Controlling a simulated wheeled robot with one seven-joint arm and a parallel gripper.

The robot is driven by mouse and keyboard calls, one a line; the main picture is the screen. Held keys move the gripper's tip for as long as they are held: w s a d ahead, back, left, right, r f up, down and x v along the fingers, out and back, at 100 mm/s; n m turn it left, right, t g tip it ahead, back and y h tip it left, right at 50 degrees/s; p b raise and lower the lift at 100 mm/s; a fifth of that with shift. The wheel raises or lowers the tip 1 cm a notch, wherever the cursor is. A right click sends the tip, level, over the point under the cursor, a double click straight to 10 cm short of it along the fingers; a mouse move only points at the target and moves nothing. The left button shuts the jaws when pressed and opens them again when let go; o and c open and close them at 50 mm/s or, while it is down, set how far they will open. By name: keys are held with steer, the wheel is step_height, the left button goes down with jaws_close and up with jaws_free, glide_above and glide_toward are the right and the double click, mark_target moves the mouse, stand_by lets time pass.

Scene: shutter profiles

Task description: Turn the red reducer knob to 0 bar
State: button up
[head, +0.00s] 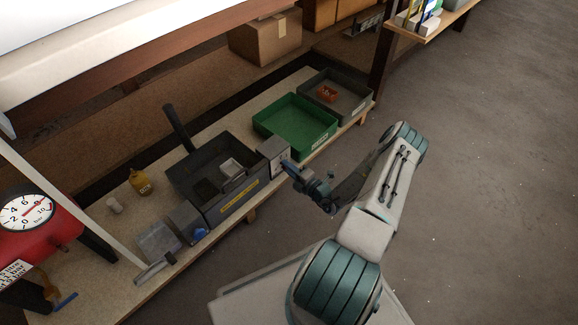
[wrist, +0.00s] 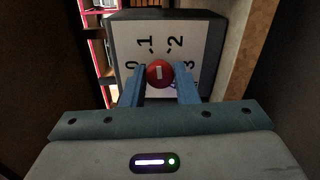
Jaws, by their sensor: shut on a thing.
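The red reducer knob (wrist: 159,73) sits low on a white dial plate (wrist: 161,43) in the wrist view. The plate shows rotated figures 0, 1, 2 and 3 in an arc, with 0 at the left. The knob's short white mark stands upright in this view, in line with the gap between 1 and 2. My gripper (wrist: 159,88) has its blue fingers on either side of the knob and is shut on it. In the head view my gripper (head: 289,167) reaches the grey reducer box (head: 272,150); the knob is hidden there.
A yellow bottle (head: 140,182) and a red gauge tank (head: 42,240) are at left. The floor at right is clear.

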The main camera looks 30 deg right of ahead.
steer(key=n+p, duration=0.6)
steer(key=n, duration=1)
steer(key=shift+n, duration=0.4)
stand_by(0.3)
steer(key=o, duration=1)
steer(key=shift+s+p, duration=0.1)
steer(key=shift+p, duration=0.2)
steer(key=p+v, duration=0.3)
steer(key=v, duration=1)
steer(key=shift+s+d, duration=0.15)
steer(key=shift+s, duration=0.2)
